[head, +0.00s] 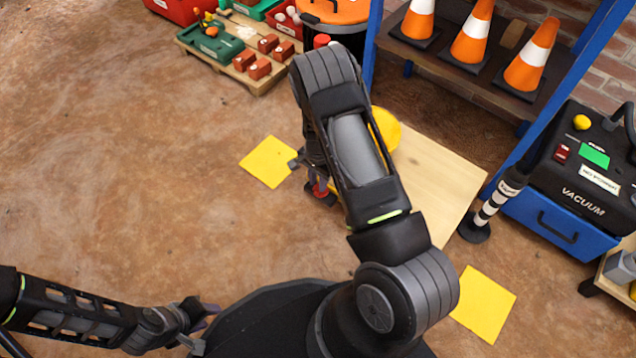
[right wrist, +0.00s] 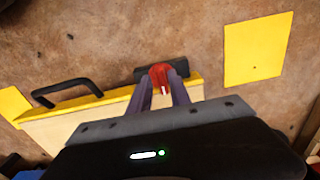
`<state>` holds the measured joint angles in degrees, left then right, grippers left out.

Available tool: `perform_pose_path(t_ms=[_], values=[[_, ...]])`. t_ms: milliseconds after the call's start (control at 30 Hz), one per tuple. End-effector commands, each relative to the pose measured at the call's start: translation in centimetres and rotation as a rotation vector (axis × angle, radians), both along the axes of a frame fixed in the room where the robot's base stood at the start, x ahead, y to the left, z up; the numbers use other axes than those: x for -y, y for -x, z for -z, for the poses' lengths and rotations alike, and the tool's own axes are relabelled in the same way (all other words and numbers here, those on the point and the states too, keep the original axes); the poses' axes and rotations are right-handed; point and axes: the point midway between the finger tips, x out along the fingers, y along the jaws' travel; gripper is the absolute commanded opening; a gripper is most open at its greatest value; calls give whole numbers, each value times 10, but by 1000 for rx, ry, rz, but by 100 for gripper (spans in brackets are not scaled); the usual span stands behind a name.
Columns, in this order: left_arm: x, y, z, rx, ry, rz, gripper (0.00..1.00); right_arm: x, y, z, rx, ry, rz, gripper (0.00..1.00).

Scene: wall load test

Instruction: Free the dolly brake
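The dolly (head: 440,180) is a pale wooden platform, partly hidden behind my right arm in the head view. In the right wrist view the dolly (right wrist: 85,118) has a yellow edge and a black handle (right wrist: 68,90). Its red brake lever (right wrist: 159,73) sits at the edge beside a dark caster (right wrist: 178,70); the red part (head: 321,190) also shows in the head view. My right gripper (right wrist: 161,84) has its fingers apart, one each side of the lever; whether they touch it is unclear. My left gripper (head: 208,325) is open and empty at the lower left, far from the dolly.
Yellow floor squares lie left (head: 267,161) and right (head: 484,304) of the dolly. A yellow round object (head: 386,129) is partly hidden behind my arm. A blue shelf with cones (head: 472,32) and a vacuum (head: 580,170) stand at the right. The left floor is clear.

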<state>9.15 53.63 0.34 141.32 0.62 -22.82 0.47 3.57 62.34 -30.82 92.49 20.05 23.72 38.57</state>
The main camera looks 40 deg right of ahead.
Motion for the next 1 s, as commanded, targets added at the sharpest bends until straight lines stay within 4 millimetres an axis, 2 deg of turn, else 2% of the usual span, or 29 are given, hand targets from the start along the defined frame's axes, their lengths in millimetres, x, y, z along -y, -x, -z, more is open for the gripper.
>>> perform_pose_path(t_ms=[33,100,300,1000], values=[[0,1,-9,-2,0,1,36,0,-1,-15,2,0,-1,24],[0,2,-15,-5,1,2,36,0,-1,-27,2,0,-1,24],[-1,4,-23,-9,2,4,36,0,0,-48,1,1,1,24],[-1,4,-23,-10,2,5,36,1,-2,-49,8,6,-25,24]])
